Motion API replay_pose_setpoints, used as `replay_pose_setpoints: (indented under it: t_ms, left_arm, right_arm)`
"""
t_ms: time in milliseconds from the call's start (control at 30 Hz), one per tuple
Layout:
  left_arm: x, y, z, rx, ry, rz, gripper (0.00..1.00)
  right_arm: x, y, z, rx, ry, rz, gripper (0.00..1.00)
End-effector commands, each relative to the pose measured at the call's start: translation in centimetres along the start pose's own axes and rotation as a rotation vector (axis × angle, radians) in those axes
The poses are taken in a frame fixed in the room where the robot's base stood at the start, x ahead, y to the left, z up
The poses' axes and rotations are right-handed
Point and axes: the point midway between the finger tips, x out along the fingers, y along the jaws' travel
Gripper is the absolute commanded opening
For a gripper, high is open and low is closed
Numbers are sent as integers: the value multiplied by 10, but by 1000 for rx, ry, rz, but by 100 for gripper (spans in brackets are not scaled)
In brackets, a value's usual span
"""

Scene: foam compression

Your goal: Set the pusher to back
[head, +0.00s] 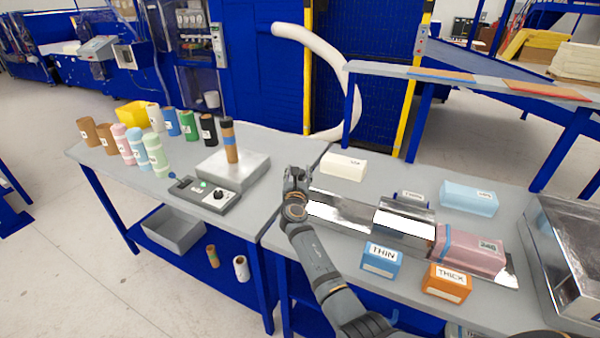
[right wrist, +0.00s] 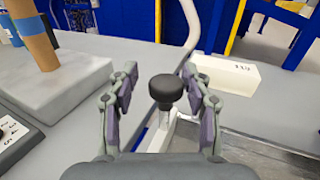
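A long shiny metal channel (head: 340,208) lies on the right table, with a metal block or cover (head: 405,224) across its middle. A pink foam block (head: 470,252) with a blue band and a number label sits at its right end. A black round knob (right wrist: 165,88) on a short metal stem, seemingly the pusher's handle, stands upright in the right wrist view. My right gripper (head: 297,182) is at the channel's left end and hides the knob in the head view. Its fingers (right wrist: 165,108) are open on either side of the knob, with gaps visible. My left gripper is not in view.
Blue THIN (head: 381,260) and orange THICK (head: 447,281) blocks stand in front of the channel. Cream (head: 344,166) and light blue (head: 468,198) blocks lie behind it. A large metal box (head: 565,250) is at right. Left table holds several rolls, a control box (head: 205,196) and a grey platform (head: 232,170).

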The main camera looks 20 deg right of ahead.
Motion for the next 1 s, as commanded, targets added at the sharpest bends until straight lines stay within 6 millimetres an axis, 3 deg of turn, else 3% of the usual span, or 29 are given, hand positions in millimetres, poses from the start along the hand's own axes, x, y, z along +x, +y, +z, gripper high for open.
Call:
replay_pose_setpoints:
  t_ms: [333,700,1000]
  left_arm:
    - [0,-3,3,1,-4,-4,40]
    - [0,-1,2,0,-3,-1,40]
    - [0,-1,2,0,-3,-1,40]
  right_arm:
    - [-4,-1,1,-2,-2,-2,55]
    - [-66,1,0,0,-1,0,55]
    - [-75,1,1,-2,-2,-1,55]
